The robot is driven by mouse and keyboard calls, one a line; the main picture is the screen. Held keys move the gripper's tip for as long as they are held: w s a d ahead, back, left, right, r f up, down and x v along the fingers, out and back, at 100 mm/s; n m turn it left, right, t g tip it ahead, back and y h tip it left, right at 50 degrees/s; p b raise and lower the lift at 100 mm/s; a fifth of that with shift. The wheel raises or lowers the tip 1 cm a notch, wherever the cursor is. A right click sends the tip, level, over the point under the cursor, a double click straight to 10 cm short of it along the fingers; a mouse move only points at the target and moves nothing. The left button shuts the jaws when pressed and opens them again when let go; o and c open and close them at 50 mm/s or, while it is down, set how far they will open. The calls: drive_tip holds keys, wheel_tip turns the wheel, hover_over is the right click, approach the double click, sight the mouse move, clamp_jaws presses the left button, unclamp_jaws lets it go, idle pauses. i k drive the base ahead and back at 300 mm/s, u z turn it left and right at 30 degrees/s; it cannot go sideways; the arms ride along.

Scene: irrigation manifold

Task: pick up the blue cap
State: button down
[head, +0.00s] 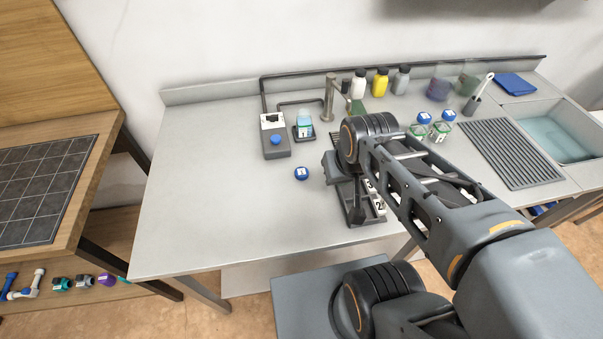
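A small round blue cap (302,173) with a white mark on top lies on the light grey worktop, left of my arm. It is fully visible, with bare worktop around it. My gripper (338,168) is at the far end of my arm, a little right of the cap and apart from it in the picture. Other blue caps (424,117) sit on small jars behind my arm.
A grey box with a blue button (276,140) and a small jar on a stand (304,128) are behind the cap. A dark rack with numbered labels (378,205) stands beneath my arm. A tap (329,98) and bottles (381,82) line the back. The worktop's left is clear.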

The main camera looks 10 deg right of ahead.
sight(302, 173)
drive_tip(key=k, duration=0.5)
drive_tip(key=z, duration=2)
drive_tip(key=k, duration=1.3)
drive_tip(key=u, duration=1.65)
drive_tip(key=i, duration=1)
drive_tip(key=z, duration=0.05)
